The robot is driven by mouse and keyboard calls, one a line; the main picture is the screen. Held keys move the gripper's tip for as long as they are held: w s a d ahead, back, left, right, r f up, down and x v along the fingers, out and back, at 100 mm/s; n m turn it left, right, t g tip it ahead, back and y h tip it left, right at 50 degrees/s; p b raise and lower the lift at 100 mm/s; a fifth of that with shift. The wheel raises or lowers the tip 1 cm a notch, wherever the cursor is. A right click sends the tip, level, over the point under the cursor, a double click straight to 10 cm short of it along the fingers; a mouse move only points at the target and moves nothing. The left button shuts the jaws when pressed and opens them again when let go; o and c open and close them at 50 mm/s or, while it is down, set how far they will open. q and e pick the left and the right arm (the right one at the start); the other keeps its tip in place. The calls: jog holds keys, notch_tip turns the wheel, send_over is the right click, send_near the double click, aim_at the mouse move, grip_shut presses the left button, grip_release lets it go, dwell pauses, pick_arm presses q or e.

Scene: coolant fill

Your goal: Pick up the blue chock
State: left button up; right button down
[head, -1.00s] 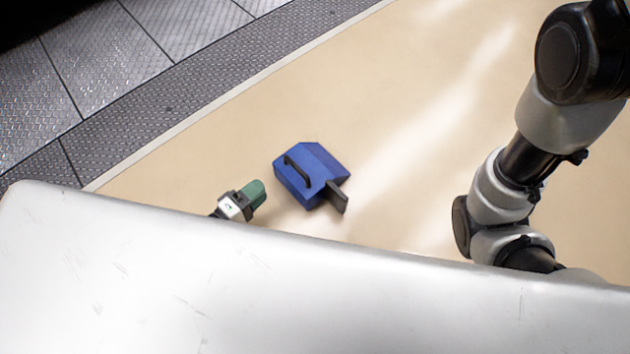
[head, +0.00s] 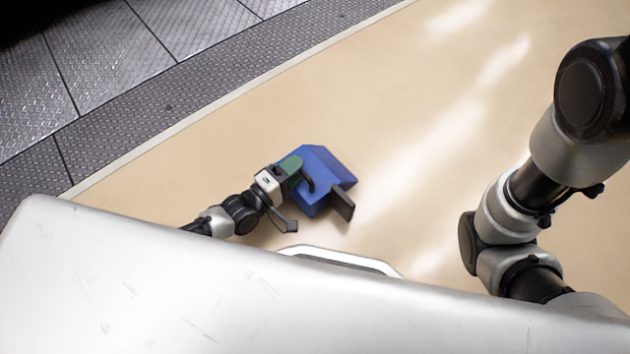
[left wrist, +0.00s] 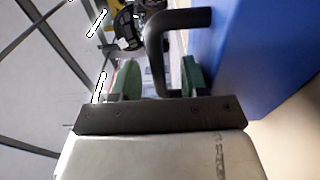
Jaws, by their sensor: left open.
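The blue chock (head: 330,165) sits on the tan floor in the middle of the head view, with a black handle (head: 308,182) on its near left side and a dark plate (head: 341,204) sticking out at its lower right. My left gripper (head: 290,167) is at the handle. In the left wrist view its green finger pads (left wrist: 160,77) are apart, with the black handle (left wrist: 154,50) between them. I see no clear grip on it. The chock's blue side (left wrist: 245,55) fills the right of that view. My right arm shows at the right of the head view, its gripper hidden.
Tan floor (head: 420,130) lies clear around the chock. A pale stripe (head: 235,95) separates it from dark textured metal plates (head: 110,80) at the upper left.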

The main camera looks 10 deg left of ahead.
pick_arm(q)
jog(key=shift+w+d, duration=0.15)
grip_shut()
dwell(1.3)
